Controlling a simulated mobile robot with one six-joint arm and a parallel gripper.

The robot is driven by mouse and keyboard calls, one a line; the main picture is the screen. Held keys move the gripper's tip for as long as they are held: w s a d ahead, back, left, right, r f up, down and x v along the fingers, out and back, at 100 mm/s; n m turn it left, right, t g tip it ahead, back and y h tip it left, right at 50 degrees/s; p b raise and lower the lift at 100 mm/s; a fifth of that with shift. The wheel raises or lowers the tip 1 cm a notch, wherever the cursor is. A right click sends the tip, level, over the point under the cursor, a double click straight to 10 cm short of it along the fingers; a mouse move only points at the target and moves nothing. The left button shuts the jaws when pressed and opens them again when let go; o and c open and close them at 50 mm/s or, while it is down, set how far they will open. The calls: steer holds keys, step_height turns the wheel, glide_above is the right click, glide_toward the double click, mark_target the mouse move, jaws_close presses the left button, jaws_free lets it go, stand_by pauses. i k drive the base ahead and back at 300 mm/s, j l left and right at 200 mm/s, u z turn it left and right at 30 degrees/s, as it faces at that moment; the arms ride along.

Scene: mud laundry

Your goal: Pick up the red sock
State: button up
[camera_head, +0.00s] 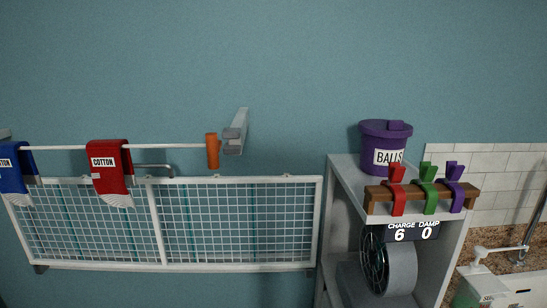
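The red sock (111,171) has a white label reading "COTTON" and a pale ribbed lower end. It hangs draped over a thin white rod (165,146) in the left part of the head view. A blue sock (13,168) with a similar label hangs on the same rod at the far left, cut by the picture edge. The two socks are apart.
An orange cylinder (212,151) sits at the rod's right end beside a grey bracket (236,132). A white wire grid rack (230,222) spans below. A sink area lies far right.

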mark_target(112, 169)
steer(key=u, duration=1.35)
